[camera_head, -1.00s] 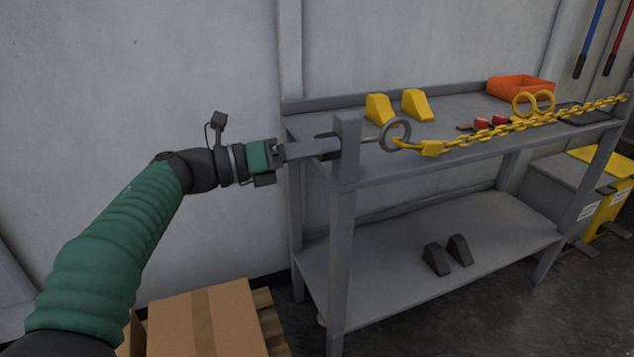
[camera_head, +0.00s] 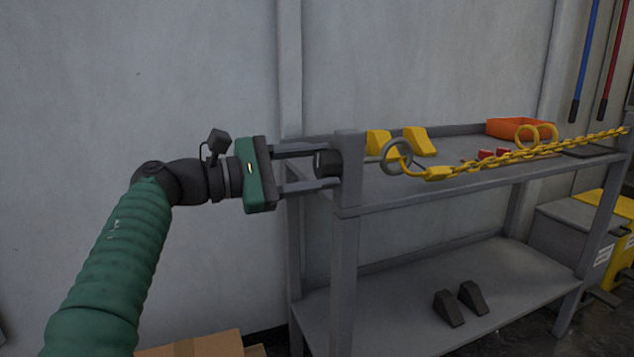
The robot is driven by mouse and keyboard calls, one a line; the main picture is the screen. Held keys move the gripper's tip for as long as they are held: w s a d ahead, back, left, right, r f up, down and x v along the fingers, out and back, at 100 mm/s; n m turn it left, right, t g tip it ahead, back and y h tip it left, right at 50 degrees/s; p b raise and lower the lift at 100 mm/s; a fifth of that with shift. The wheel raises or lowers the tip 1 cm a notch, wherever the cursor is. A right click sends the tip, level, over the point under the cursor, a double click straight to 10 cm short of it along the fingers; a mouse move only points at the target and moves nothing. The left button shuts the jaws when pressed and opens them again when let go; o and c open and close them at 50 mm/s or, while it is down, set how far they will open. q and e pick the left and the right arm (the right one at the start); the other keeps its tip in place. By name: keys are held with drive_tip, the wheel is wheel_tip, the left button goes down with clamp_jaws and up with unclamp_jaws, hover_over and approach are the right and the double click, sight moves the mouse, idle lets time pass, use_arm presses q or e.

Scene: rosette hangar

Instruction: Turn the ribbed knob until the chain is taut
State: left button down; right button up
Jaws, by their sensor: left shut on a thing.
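The ribbed knob (camera_head: 326,163) is dark and sits on the left side of the shelf's front-left post. My left gripper (camera_head: 322,168) is shut on it, one finger above and one below, and partly hides it. A grey ring (camera_head: 396,156) on a rod sticks out from the other side of that post. The yellow chain (camera_head: 535,151) is hooked to this ring and runs in a nearly straight line over the top shelf to the right post. My right gripper is not in view.
The grey shelf unit (camera_head: 470,185) carries yellow wedges (camera_head: 416,142), red items (camera_head: 488,155), yellow rings (camera_head: 537,136) and an orange tray (camera_head: 515,128). Two dark wedges (camera_head: 460,303) lie on its lower shelf. A cardboard box (camera_head: 195,347) stands below my arm.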

use_arm(q)
drive_tip(key=m, duration=0.5)
drive_tip(key=shift+m, duration=1)
drive_tip(key=m, duration=0.3)
drive_tip(key=c, duration=0.9)
unclamp_jaws()
